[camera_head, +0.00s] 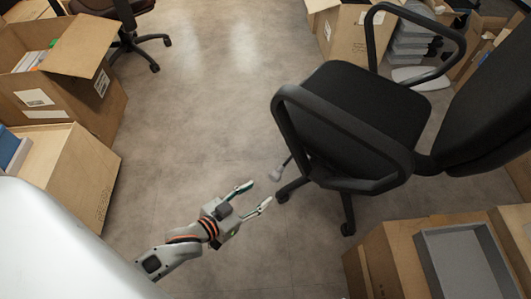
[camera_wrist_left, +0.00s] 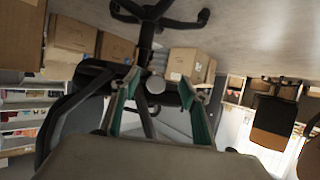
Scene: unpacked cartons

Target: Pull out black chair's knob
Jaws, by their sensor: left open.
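The black chair (camera_head: 365,110) stands right of centre in the head view, its armrests and seat showing from above. Its grey knob (camera_head: 275,174) sits at the end of a thin lever below the seat. My left gripper (camera_head: 256,196) is open and empty, its fingers pointing toward the knob, a little short of it in the head view. In the left wrist view the round knob (camera_wrist_left: 155,84) appears between the two green-sided fingers, with the chair (camera_wrist_left: 85,100) behind it. I cannot tell the exact gap to the knob. My right gripper is not in view.
Open cartons (camera_head: 60,75) line the left side. More boxes (camera_head: 350,35) stand behind the chair, and a carton with a grey tray (camera_head: 465,262) is at the lower right. Another chair's wheeled base (camera_head: 135,45) is at the upper left. The middle floor is clear.

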